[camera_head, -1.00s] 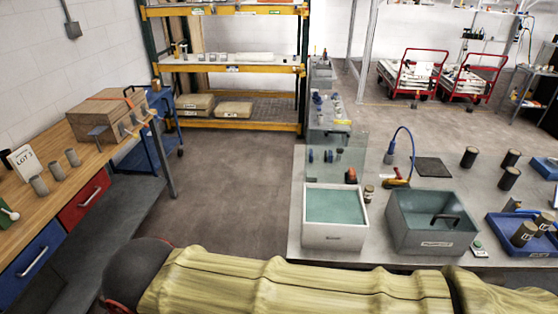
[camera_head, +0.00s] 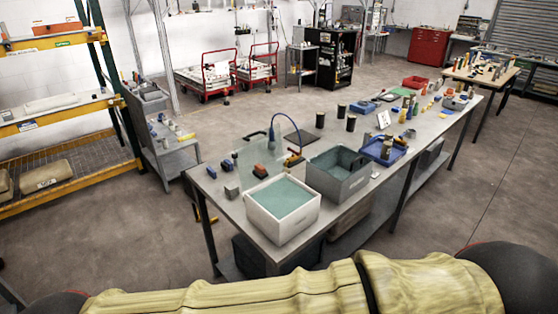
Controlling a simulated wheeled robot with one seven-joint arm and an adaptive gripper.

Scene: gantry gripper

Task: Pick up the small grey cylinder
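No thing in view is clearly the small grey cylinder. Dark cylinders stand upright on the long grey bench (camera_head: 228,207), among them one dark cylinder (camera_head: 320,120) behind the bins and another dark cylinder (camera_head: 351,124) to its right. A small grey piece (camera_head: 231,190) sits near the bench's left end; I cannot tell its shape. My arm in its yellow sleeve crosses the bottom of the view. My gripper is out of view, so its state does not show.
On the bench stand a white bin (camera_head: 283,222), a grey-green bin (camera_head: 338,183) and a blue tray (camera_head: 384,157). A yellow-orange rack (camera_head: 64,112) and a small grey shelf cart (camera_head: 172,155) stand at left. Open floor lies right of the bench.

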